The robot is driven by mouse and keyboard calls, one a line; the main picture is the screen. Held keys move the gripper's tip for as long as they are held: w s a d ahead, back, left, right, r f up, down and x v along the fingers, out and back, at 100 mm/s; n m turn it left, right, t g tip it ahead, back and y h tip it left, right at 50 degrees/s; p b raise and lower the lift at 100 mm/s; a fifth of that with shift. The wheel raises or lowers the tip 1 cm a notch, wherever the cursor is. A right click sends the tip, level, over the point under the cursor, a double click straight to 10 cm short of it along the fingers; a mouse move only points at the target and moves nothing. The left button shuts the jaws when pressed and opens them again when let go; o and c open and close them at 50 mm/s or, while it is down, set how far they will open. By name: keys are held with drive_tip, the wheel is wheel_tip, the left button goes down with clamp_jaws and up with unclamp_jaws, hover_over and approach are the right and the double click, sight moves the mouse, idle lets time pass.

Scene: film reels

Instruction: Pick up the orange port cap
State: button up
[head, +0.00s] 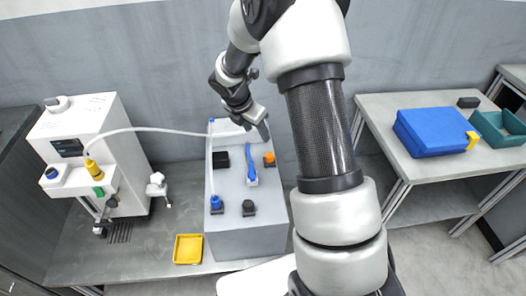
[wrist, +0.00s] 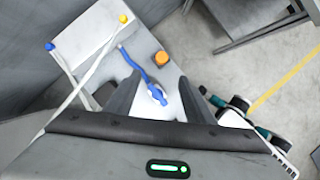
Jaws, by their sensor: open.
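The orange port cap (head: 269,158) sits on top of the grey box (head: 230,185), near its right edge, on a dark base. In the wrist view the orange cap (wrist: 162,57) shows beyond my fingertips, slightly right of centre. My gripper (head: 264,131) is above the far right part of the box, close to the cap but apart from it. In the wrist view its fingers (wrist: 159,85) are spread with no object held between them. A blue elongated part (head: 252,163) lies just left of the cap; it also shows between the fingers in the wrist view (wrist: 156,92).
A blue cap (head: 216,203) and black caps (head: 248,208) stand on the box. A white tube (head: 165,130) runs to the white machine (head: 85,150) at left. A yellow tray (head: 188,249) lies on the bench. A blue case (head: 432,132) is on the right table.

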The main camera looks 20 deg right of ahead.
drive_tip(key=b, duration=0.3)
hover_over(269, 156)
drive_tip(key=a, duration=0.2)
drive_tip(key=f, duration=1.2)
drive_tip(key=shift+s+f, duration=0.15)
drive_tip(key=shift+s, duration=0.1)
drive_tip(key=x, duration=0.1)
drive_tip(key=b+x, duration=0.1)
drive_tip(key=x, duration=0.2)
drive_tip(key=shift+s+d+f+b, duration=0.1)
drive_tip(key=shift+s+f+b, duration=0.1)
drive_tip(key=shift+s+b, duration=0.15)
drive_tip(key=shift+w+d+f, duration=0.15)
drive_tip(key=shift+w+f, duration=0.05)
drive_tip(key=shift+f, duration=0.15)
drive_tip(key=shift+r, duration=0.1)
drive_tip(key=c, duration=1.1)
